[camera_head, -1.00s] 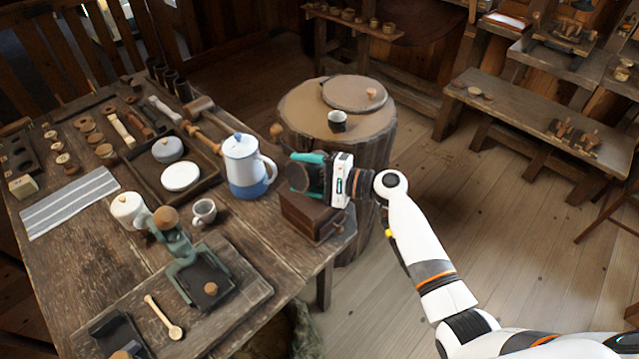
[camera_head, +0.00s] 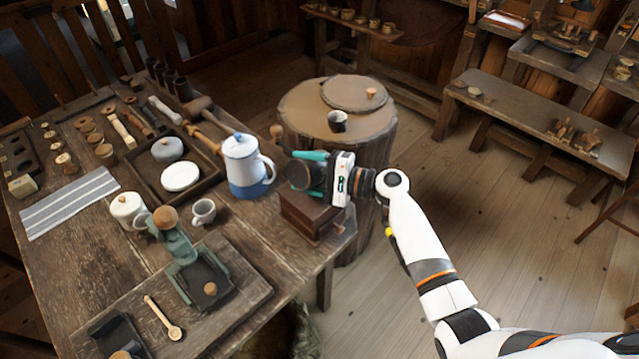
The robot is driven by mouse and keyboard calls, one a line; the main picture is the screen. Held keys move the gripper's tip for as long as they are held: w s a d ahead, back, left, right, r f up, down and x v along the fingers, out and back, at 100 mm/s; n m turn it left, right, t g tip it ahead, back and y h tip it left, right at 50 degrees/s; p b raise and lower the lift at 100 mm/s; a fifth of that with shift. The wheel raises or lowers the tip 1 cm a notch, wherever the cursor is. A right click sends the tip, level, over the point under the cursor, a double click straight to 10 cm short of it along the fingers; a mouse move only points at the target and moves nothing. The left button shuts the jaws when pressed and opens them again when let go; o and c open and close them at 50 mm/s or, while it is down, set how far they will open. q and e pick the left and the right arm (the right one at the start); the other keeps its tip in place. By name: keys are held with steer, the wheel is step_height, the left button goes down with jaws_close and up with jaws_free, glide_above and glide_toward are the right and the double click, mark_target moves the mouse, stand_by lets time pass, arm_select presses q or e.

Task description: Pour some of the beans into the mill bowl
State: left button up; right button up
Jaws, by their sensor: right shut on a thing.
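The mill is a brown wooden box (camera_head: 309,217) with a small drawer knob, at the right edge of the table. A wooden knob (camera_head: 277,131) just behind it looks like its crank knob. My right gripper (camera_head: 309,173), with teal fingers, is above the box, shut on a dark round vessel (camera_head: 299,176). The vessel looks tipped, its round face toward the left. The mill bowl is hidden behind the gripper and vessel, or too dark to tell from them. I cannot make out any beans. My left gripper is not in view.
A white and blue pot (camera_head: 246,168) stands close left of the mill. A small white mug (camera_head: 203,211), a lidded white jar (camera_head: 128,209) and a green cast tool (camera_head: 180,245) stand further left.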

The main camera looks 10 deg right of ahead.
steer(key=shift+w+d+r+m, duration=0.1)
steer(key=shift+r+m, duration=0.1)
steer(key=shift+m, duration=0.1)
stand_by(0.7)
